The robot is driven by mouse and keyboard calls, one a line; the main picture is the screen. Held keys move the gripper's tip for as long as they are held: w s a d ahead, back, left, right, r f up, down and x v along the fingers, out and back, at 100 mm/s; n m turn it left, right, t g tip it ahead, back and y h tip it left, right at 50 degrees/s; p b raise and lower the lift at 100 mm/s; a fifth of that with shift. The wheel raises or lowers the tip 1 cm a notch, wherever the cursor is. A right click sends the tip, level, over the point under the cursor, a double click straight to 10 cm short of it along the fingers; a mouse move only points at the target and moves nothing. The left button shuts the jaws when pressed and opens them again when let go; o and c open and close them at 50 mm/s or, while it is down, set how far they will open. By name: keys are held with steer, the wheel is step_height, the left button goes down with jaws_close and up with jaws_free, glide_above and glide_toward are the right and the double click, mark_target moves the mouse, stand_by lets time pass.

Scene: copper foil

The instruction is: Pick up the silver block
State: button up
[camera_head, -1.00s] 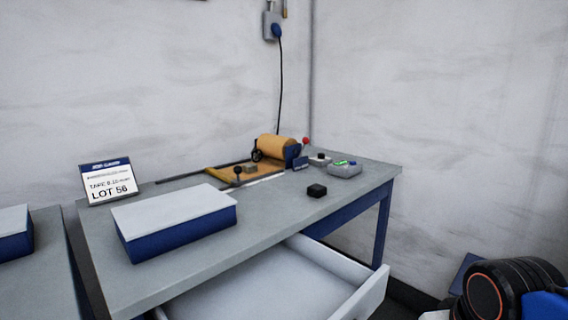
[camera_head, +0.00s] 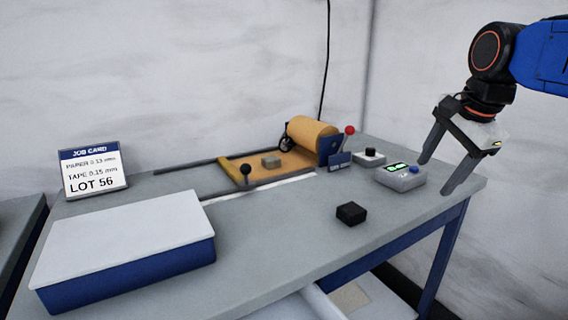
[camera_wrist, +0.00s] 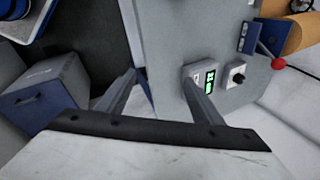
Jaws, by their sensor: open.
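The block is not visible in the wrist view.
On the table (camera_head: 270,235) are a black block (camera_head: 351,213), a grey meter (camera_head: 400,177), a button box (camera_head: 369,157) and a blue box with white lid (camera_head: 125,245). An open drawer (camera_head: 365,303) juts out in front.

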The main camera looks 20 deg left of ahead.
steer(key=w+a+r+m+y, duration=0.1)
steer(key=w+a+r+m, duration=0.2)
steer(key=w+a, duration=0.35)
steer(key=w+a+r+m, duration=0.3)
steer(key=a, duration=0.7)
steer(key=m+g, duration=0.2)
steer(key=m, duration=0.6)
glide_above(271, 158)
steer(key=s+d, duration=0.2)
steer(key=d, duration=0.1)
steer(key=shift+y, duration=0.4)
steer(key=f, duration=1)
steer(key=shift+w+a, duration=0.15)
steer(key=shift+a, duration=0.05)
steer(key=shift+t, duration=0.3)
steer(key=shift+x, duration=2.8)
steer(key=shift+a+r, duration=0.1)
steer(key=shift+a, duration=0.05)
jaws_close()
